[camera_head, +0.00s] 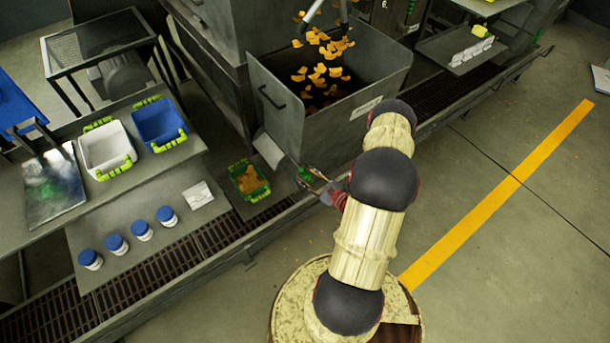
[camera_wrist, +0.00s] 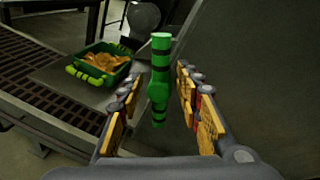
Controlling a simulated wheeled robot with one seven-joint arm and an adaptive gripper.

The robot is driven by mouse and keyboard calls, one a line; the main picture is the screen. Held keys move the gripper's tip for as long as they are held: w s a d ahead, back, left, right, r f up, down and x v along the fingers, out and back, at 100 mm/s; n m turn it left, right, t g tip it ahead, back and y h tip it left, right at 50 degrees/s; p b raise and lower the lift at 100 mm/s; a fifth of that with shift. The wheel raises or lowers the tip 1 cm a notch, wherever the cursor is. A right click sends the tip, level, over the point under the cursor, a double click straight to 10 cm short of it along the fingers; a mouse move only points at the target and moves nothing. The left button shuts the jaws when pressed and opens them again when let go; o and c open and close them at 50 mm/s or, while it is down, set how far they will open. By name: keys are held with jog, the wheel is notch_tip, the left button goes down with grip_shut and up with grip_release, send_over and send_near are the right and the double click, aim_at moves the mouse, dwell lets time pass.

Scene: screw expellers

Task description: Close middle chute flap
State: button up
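A pale sloping plate (camera_head: 268,149), which looks like the chute or its flap, juts from the left side of the middle machine's grey hopper (camera_head: 372,117). I cannot tell the flap's exact position. A green handle with dark bands (camera_wrist: 160,78) stands upright between my fingers in the wrist view. It also shows as a small green bit at my fingertips in the head view (camera_head: 304,174). My gripper (camera_head: 311,179) is open around the handle, with gaps visible on both sides. In the wrist view, its padded fingers (camera_wrist: 163,92) flank the handle.
A green crate (camera_head: 233,180) of orange pieces stands below the plate. White (camera_head: 107,150) and blue (camera_head: 160,124) crates and several blue-lidded jars (camera_head: 117,244) stand on shelves to the left. Orange pieces fill part of the hopper. Floor on the right is clear.

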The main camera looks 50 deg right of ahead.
jog(key=s+a+r, duration=0.1)
jog(key=s, duration=0.9)
jog(key=shift+s+r, duration=0.4)
